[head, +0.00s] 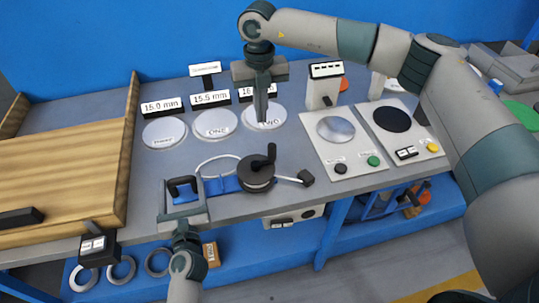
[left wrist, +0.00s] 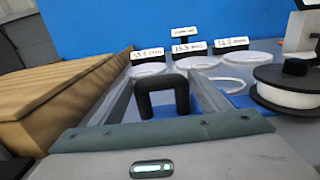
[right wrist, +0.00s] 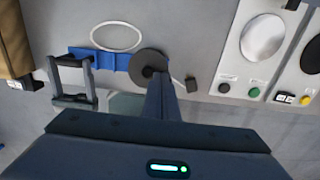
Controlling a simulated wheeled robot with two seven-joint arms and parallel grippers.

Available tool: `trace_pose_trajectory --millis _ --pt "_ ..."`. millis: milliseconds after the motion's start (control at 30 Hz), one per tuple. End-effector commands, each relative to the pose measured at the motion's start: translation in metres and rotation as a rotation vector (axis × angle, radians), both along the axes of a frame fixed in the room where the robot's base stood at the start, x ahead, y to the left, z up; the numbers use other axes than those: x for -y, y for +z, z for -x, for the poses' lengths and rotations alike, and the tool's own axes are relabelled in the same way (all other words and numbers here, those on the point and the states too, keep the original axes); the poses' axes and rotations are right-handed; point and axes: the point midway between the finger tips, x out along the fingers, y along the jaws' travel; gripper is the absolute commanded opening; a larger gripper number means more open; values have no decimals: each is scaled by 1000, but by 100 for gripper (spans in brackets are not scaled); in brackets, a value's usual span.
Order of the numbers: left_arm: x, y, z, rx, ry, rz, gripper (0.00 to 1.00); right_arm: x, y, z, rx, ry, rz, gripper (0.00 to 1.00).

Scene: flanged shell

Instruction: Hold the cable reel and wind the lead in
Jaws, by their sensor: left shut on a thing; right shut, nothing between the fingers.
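The cable reel (head: 256,180) is a dark round drum with a black crank (head: 265,158) on top. It sits on a blue base (head: 222,185) on the grey bench. A black loop handle (head: 183,186) stands at the base's left end. My left gripper (head: 183,197) is shut on this handle, which also shows between its fingers in the left wrist view (left wrist: 162,93). The white lead (head: 216,158) loops behind the base, and a dark plug (head: 306,177) lies right of the drum. My right gripper (head: 263,118) is shut and empty, pointing down, raised behind the reel.
Several labelled pale discs (head: 165,132) lie behind the reel. Panels with buttons (head: 345,145) stand to the right. A wooden board structure (head: 70,165) fills the left. Metal rings (head: 121,270) are on the blue shelf below. Bare bench lies in front of the drum.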

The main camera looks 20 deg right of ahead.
Motion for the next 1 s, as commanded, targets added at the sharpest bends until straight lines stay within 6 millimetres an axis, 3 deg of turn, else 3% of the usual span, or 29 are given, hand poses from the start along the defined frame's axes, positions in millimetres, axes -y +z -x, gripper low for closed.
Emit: trace_pose_trajectory --millis 400,1000 --pt "1 -2 1 -3 -2 3 15 0 -35 0 -1 0 1 0" --pt "1 -1 0 -2 -2 2 15 0 -38 0 -1 0 1 0"
